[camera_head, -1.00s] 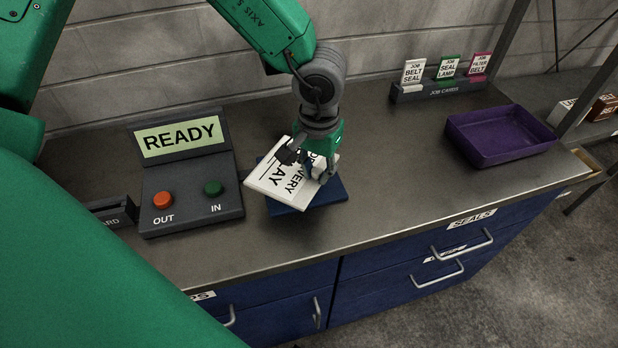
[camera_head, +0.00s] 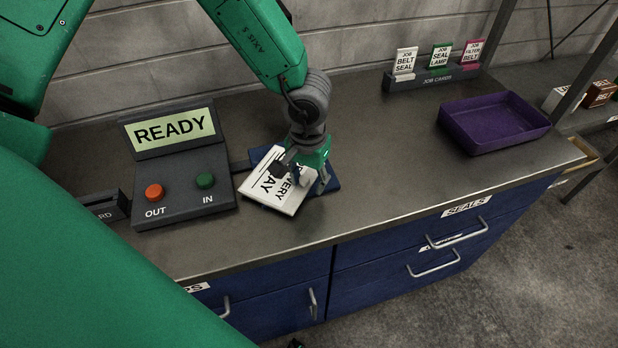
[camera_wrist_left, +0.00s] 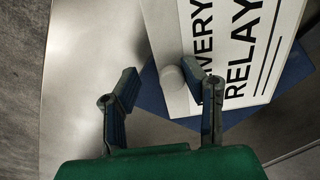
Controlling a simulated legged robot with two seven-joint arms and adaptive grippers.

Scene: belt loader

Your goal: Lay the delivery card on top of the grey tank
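The delivery card (camera_head: 272,184) is a white slab with black lettering, partly reading "VERY" and "RELAY". It lies askew on a dark blue pad (camera_head: 329,183), its left part beyond the pad. A round pale knob (camera_wrist_left: 172,78) stands on the card in the left wrist view, where the card (camera_wrist_left: 235,50) also shows. My left gripper (camera_head: 303,184) is over the card's right part. In the wrist view its fingers (camera_wrist_left: 164,88) are apart, with the knob just beyond and between their tips. No grey tank is visible. My right gripper is not in view.
A console (camera_head: 182,190) reading READY, with red and green buttons, stands left of the card. A purple tray (camera_head: 493,139) and a job-card rack (camera_head: 432,79) are at the right.

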